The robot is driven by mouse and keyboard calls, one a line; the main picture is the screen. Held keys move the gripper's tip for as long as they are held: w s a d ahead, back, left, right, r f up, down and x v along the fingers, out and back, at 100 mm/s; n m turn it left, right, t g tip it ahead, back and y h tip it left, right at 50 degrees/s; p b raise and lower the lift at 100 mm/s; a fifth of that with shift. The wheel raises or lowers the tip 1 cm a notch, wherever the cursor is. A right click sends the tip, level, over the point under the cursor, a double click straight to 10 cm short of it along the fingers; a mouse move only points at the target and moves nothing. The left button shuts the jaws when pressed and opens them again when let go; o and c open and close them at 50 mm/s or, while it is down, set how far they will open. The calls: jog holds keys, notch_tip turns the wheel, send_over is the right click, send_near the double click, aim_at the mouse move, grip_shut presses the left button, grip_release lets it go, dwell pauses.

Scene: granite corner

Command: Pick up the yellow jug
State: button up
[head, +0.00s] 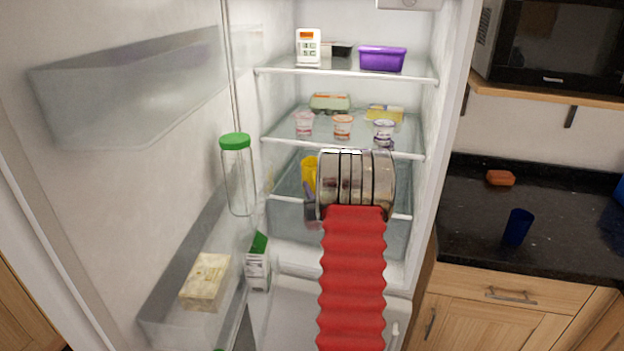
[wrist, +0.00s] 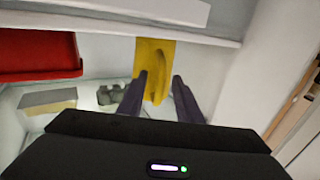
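The yellow jug (head: 308,170) stands inside the open fridge, on the shelf at mid-height above the drawer. In the head view my arm's metal wrist hides much of it. In the wrist view the yellow jug (wrist: 152,56) is straight ahead, with its handle toward me. My gripper (wrist: 160,76) is open, with one dark finger on each side of the handle. I see a gap by the right finger; whether the left finger touches the jug, I cannot tell. In the head view only part of my gripper (head: 310,196) shows, just below the jug.
Yogurt pots (head: 343,127) stand on the shelf above; a purple tub (head: 382,59) is on the top shelf. The fridge door (head: 110,180) is open at the left, holding a green-lidded jar (head: 236,175). A red thing (wrist: 38,52) is left of the jug in the wrist view.

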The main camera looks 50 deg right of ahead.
jog(key=shift+w+d, duration=0.1)
dwell(0.5)
grip_shut()
jog(key=shift+r, duration=0.1)
dwell(0.4)
